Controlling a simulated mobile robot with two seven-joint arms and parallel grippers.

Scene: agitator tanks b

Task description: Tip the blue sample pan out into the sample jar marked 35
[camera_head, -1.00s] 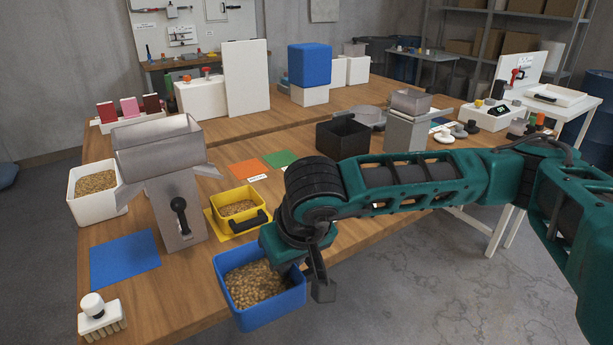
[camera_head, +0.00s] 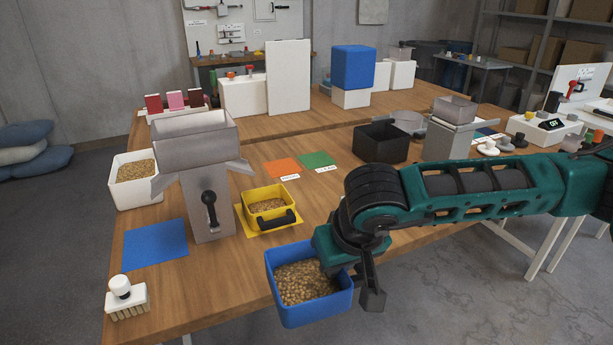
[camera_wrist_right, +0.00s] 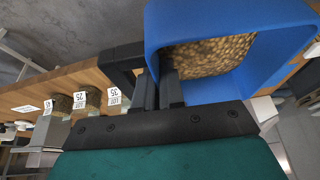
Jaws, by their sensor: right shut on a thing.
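The blue sample pan (camera_head: 318,312), filled with tan grain, is off the table and roughly level at the table's front edge. My right gripper (camera_head: 338,262) is shut on its right side in the head view. In the right wrist view the gripper fingers (camera_wrist_right: 160,92) grip the wall of the pan (camera_wrist_right: 278,52), and the grain is inside. The sample jar marked 35 (camera_wrist_right: 116,98) shows in the right wrist view, left of the fingers and apart from the pan. I cannot make it out in the head view, where my right arm may cover it. My left gripper is not in view.
Other labelled jars stand in a row beside it, one marked 25 (camera_wrist_right: 80,100). A yellow pan with grain (camera_head: 268,214), a grey hopper with a lever (camera_head: 205,190), a white bin (camera_head: 118,190) and a brush (camera_head: 126,298) occupy the left tabletop. A black bin (camera_head: 380,146) stands behind my arm.

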